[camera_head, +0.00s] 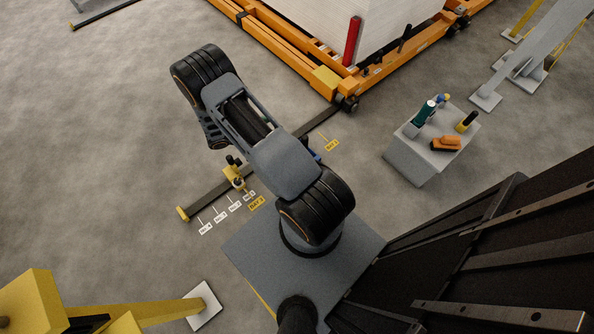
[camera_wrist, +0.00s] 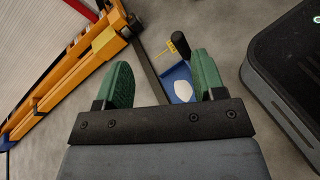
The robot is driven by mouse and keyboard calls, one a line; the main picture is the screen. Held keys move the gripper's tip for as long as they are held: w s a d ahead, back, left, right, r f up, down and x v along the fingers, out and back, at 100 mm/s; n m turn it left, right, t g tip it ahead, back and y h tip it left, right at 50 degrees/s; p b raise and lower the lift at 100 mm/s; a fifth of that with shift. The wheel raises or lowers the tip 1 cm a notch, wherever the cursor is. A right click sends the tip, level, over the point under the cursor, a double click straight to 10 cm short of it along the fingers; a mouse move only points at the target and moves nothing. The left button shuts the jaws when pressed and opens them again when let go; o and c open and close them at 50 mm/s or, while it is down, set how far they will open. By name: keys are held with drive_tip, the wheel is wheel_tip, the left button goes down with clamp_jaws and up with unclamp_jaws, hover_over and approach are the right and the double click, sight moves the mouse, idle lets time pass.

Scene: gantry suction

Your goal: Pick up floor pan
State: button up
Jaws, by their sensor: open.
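A blue piece, which looks like the floor pan (camera_wrist: 176,76), lies on the floor in the wrist view, with a white oval patch on it. My gripper (camera_wrist: 163,78) is open and empty, its two green fingers spread apart. The pan shows between the fingers, nearer the right one, which is close to its right side in the picture. The pan appears beyond the fingertips, not touched as far as I can tell. In the head view only a small bit of blue (camera_head: 316,155) shows beside my arm, which hides the rest. My gripper is hidden there too.
A dark floor rail (camera_head: 205,196) with a yellow fitting (camera_head: 236,176) runs under my arm. An orange frame (camera_head: 290,52) carries a white stack (camera_head: 345,20) at the back. A grey block (camera_head: 420,160) with tools stands right. Open floor lies left.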

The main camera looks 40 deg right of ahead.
drive_tip(key=s+d+f+n+t+h+b, duration=0.1)
drive_tip(key=s+f+n+t+h+b, duration=0.15)
drive_tip(key=f, duration=0.85)
drive_tip(key=s+d+f+n+t+h+b, duration=0.1)
drive_tip(key=f+n+b, duration=0.25)
drive_tip(key=f, duration=0.65)
drive_tip(key=s+d+f+b, duration=0.1)
drive_tip(key=d+f+b, duration=0.1)
drive_tip(key=d, duration=1.1)
drive_tip(key=shift+s+d+f+b, duration=0.25)
drive_tip(key=shift+s+d+b, duration=0.05)
drive_tip(key=shift+s+d, duration=0.1)
clamp_jaws()
drive_tip(key=shift+r, duration=0.1)
